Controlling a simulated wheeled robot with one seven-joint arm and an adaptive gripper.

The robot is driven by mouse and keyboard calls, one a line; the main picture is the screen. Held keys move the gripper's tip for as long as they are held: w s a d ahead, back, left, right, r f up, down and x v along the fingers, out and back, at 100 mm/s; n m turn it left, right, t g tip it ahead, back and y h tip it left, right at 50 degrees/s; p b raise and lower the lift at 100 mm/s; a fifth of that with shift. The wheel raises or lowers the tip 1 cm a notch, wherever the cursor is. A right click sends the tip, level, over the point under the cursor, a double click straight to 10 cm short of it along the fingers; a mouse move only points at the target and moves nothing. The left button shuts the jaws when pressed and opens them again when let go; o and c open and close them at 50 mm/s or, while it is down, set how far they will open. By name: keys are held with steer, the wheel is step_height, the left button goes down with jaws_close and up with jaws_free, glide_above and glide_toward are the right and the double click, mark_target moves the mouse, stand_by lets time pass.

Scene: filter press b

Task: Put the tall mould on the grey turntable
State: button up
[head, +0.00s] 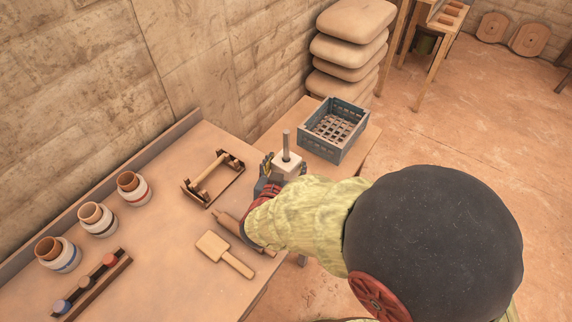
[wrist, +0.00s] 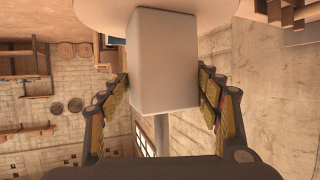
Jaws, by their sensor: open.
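The tall mould, a white block (head: 289,169) with a grey rod rising from its top, stands upright near the right end of the bench in the head view. In the wrist view, which is upside down, the mould (wrist: 165,62) stands between my fingers. A pale round disc (wrist: 78,12), apparently the turntable, shows at the mould's base there; the mould appears to rest on it. My gripper (wrist: 168,88) is open, one finger on each side of the mould, close to its faces. In the head view my gripper (head: 270,172) and arm hide the disc and the mould's lower part.
A blue-grey crate (head: 352,148) stands just beyond the mould. On the bench left of my gripper lie a wooden frame with a roller (head: 212,177), a rolling pin (head: 232,228) and a wooden paddle (head: 224,252). Several jars (head: 134,190) line the wall side.

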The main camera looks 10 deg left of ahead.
steer(key=shift+s+r, duration=0.15)
steer(key=shift+r, duration=0.05)
steer(key=p+v, duration=0.4)
steer(key=v, duration=0.7)
steer(key=shift+s+p, duration=0.3)
steer(key=shift+s, duration=0.1)
steer(key=shift+w+r, duration=0.1)
steer(key=w+r+g+y, duration=0.1)
steer(key=w+r, duration=0.1)
steer(key=r, duration=0.1)
steer(key=w+d+r+g+y, duration=0.1)
steer(key=w+r+y, duration=0.1)
steer(key=r, duration=0.2)
steer(key=w+d+r+y, duration=0.1)
steer(key=r+y, duration=0.1)
steer(key=r, duration=0.2)
steer(key=shift+w+g, duration=0.4)
steer(key=s+d+r+g+h, duration=0.1)
steer(key=s+d, duration=0.4)
steer(key=d, duration=0.4)
steer(key=s+d+r+g+h, duration=0.1)
steer(key=s+d, duration=0.4)
steer(key=d, duration=0.5)
steer(key=s+d+r+g+h, duration=0.2)
steer(key=s+d, duration=0.4)
steer(key=d, duration=0.4)
steer(key=shift+d+g+h, duration=0.15)
steer(key=shift+g+h, duration=0.35)
